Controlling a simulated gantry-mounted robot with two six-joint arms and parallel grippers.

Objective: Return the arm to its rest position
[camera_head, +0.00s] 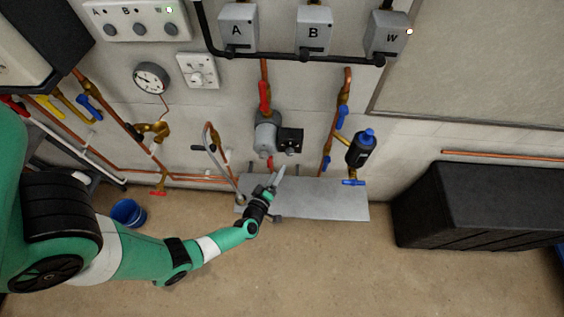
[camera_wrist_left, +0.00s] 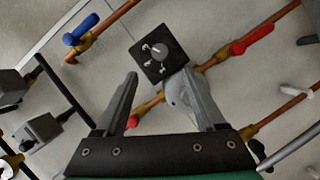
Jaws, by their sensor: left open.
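My left arm comes in from the left in the head view, and my left gripper (camera_head: 278,174) is in front of the pipework, just below the grey pump (camera_head: 266,138). In the left wrist view my left gripper (camera_wrist_left: 160,74) is open, with its two fingers wide apart and nothing held between them. The black control box (camera_wrist_left: 159,53) and the grey pump body (camera_wrist_left: 183,94) show beyond and between the fingers. I cannot tell how far the fingertips are from the pump. My right gripper is in neither view.
A grey metal shelf (camera_head: 330,197) lies beneath my gripper. A hose (camera_head: 219,160) stands left of it, and a black filter with a blue top (camera_head: 361,148) is right. A blue bucket (camera_head: 128,212) and a black crate (camera_head: 470,205) flank the clear floor.

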